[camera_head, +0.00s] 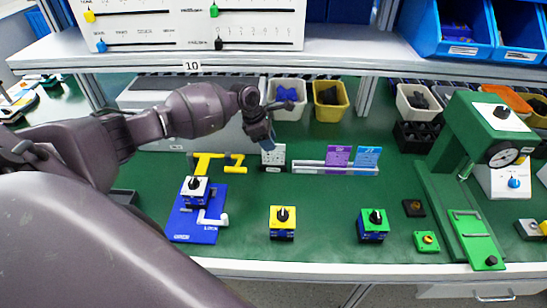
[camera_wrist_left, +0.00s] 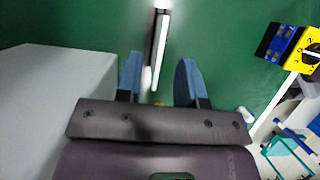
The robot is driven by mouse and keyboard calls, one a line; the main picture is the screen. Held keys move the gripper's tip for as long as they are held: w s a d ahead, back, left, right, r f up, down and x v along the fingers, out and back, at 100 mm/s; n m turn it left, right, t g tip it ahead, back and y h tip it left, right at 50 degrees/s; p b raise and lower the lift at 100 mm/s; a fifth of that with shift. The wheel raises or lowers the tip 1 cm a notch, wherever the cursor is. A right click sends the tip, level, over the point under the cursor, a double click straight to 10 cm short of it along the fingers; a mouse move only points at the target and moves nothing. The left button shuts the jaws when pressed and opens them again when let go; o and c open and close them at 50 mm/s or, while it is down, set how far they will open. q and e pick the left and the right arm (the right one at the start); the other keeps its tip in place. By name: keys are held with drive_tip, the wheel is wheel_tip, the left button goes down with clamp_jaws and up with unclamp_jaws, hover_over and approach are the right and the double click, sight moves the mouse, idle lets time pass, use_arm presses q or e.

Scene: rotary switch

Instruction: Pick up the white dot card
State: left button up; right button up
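The white dot card (camera_head: 273,156) stands upright on the green bench, left of the card rack, with dark dots on its face. My left gripper (camera_head: 267,142) is just above and behind its top edge in the head view. In the left wrist view, the gripper's two blue fingertips (camera_wrist_left: 160,80) are spread apart. The card shows there edge-on as a thin white strip (camera_wrist_left: 162,40), its near end reaching between the fingertips. Gaps show on both sides, so the gripper is open and not gripping it. My right gripper is not in view.
The rack (camera_head: 310,168) holds a purple card (camera_head: 338,158) and a blue card (camera_head: 367,158). A yellow pipe-shaped piece (camera_head: 220,163) and a blue switch base (camera_head: 195,225) lie left. Yellow (camera_head: 283,222) and green (camera_head: 373,225) switch boxes stand in front. A shelf (camera_head: 300,52) is overhead.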

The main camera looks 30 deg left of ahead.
sight(273, 157)
use_arm(q)
drive_tip(key=x, duration=0.3)
drive_tip(key=shift+w+d+f+b, duration=0.25)
drive_tip(key=shift+b, duration=0.15)
drive_tip(key=shift+w+d+f, duration=0.1)
drive_tip(key=shift+d+f, duration=0.05)
drive_tip(key=shift+f, duration=0.3)
drive_tip(key=c, duration=0.5)
clamp_jaws()
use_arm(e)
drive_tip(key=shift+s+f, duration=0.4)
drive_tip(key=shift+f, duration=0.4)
